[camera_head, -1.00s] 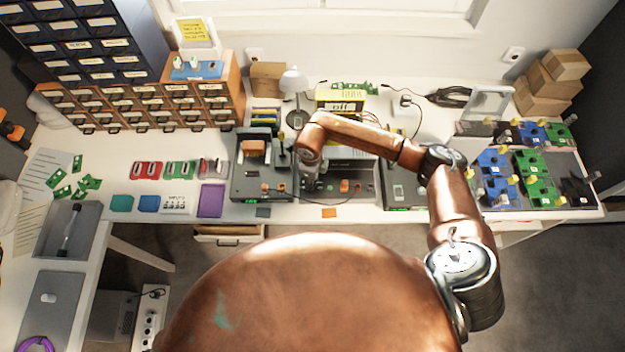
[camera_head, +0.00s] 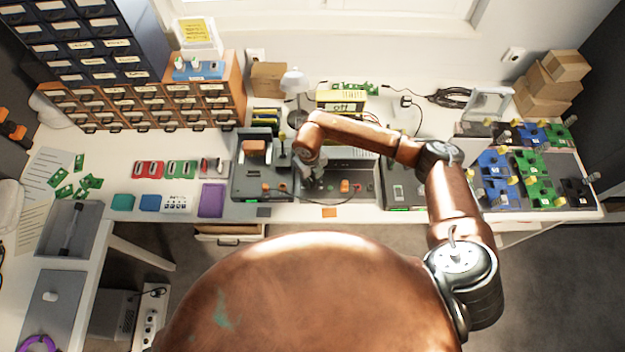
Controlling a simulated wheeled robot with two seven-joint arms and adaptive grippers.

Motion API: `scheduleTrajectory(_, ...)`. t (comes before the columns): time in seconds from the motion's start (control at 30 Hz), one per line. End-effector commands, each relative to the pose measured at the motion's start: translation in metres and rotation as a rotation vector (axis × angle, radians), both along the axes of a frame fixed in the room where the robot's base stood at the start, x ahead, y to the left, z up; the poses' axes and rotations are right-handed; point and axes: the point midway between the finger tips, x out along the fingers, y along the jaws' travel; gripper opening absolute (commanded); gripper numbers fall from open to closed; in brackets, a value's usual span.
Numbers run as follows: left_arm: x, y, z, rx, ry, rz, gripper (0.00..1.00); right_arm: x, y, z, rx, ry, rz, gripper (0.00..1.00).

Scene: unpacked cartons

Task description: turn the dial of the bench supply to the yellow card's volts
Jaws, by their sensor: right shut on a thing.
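The bench supply (camera_head: 362,190) is a grey unit at the middle of the bench, partly covered by my right arm. A yellow-framed display (camera_head: 341,107) behind it appears to read "off". The yellow card (camera_head: 193,30) stands in a white holder on top of the drawers at the upper left; its writing is too small to read. My right gripper (camera_head: 316,183) points down at the left part of the supply's front and is shut on the dial, which its fingers hide. My left gripper is not in view.
Other grey units stand close on the left (camera_head: 262,185) and right (camera_head: 404,190) of the supply. An orange tag (camera_head: 329,212) lies at the front edge. Circuit boards (camera_head: 535,165) crowd the right end. Small drawers (camera_head: 140,105) stand at the back left.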

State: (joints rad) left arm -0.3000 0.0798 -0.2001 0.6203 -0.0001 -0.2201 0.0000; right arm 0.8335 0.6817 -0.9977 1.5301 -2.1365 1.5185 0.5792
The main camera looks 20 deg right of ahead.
Motion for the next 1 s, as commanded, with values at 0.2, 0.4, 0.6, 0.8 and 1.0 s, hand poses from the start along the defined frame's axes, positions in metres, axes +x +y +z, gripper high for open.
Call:
scheduleTrajectory(0.2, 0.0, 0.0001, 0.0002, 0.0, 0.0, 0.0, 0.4, 0.0008, 0.0003, 0.0006, 0.001, -0.002, -0.013, 0.0)
scheduleTrajectory(0.4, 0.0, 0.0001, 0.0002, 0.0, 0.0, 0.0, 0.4, 0.0008, 0.0003, 0.0007, 0.001, -0.002, -0.013, 0.0)
scheduleTrajectory(0.6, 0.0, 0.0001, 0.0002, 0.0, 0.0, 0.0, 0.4, 0.0008, 0.0003, 0.0006, 0.0, -0.002, -0.012, 0.32)
scheduleTrajectory(0.8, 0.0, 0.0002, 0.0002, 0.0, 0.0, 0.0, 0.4, 0.0006, 0.0002, 0.0004, 0.0, -0.002, -0.012, 0.41)
scheduleTrajectory(1.0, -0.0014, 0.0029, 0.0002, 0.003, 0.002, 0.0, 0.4, 0.0006, 0.0002, 0.001, 0.0, -0.002, -0.012, 0.41)
